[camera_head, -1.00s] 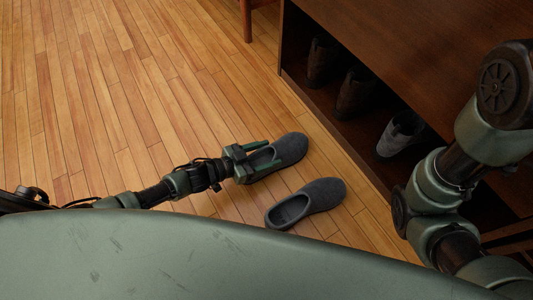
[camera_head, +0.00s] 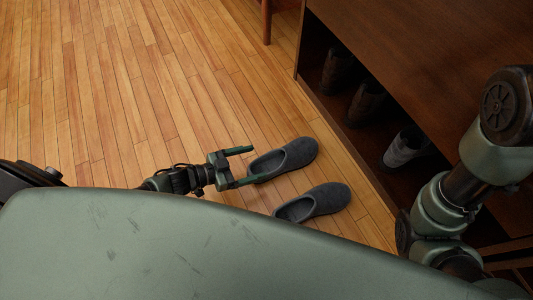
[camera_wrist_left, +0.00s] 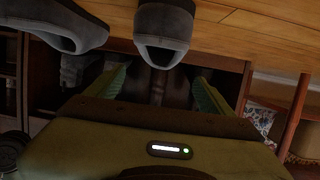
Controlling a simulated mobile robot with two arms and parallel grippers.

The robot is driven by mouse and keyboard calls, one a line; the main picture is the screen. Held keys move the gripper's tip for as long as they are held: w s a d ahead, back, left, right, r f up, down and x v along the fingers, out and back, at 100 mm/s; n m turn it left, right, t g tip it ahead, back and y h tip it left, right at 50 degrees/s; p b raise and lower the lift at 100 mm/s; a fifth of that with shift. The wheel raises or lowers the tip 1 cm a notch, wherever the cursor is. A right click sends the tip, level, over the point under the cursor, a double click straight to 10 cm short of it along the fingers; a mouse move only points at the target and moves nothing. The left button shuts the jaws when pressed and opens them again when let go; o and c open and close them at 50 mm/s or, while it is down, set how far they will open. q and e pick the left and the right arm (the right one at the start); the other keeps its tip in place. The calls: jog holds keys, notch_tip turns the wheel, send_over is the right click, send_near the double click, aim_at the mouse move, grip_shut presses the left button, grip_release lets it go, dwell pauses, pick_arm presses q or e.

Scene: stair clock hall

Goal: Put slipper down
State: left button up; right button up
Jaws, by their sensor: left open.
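Two dark grey slippers lie side by side on the wooden floor, toes pointing right. The farther slipper (camera_head: 288,157) is just beyond my left gripper (camera_head: 247,166), which is open, its green fingers spread at the heel opening. The nearer slipper (camera_head: 318,201) lies below it. In the left wrist view, one slipper (camera_wrist_left: 164,28) is ahead between the open fingers (camera_wrist_left: 160,88), and the other slipper (camera_wrist_left: 58,24) is at the upper left. Neither is held. My right gripper is out of view; only my right arm shows.
A dark wooden cabinet (camera_head: 430,60) stands at the right. Its open lower shelf holds brown shoes (camera_head: 366,103) and a grey shoe (camera_head: 405,148). A wooden leg (camera_head: 266,22) stands at the top. The floor (camera_head: 100,90) at the left is clear.

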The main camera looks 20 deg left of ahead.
pick_arm(q)
jog(key=v, duration=0.2)
jog(key=shift+s+a, duration=0.15)
jog(key=shift+a, duration=0.05)
jog(key=shift+d+r, duration=0.1)
jog(key=shift+r, duration=0.05)
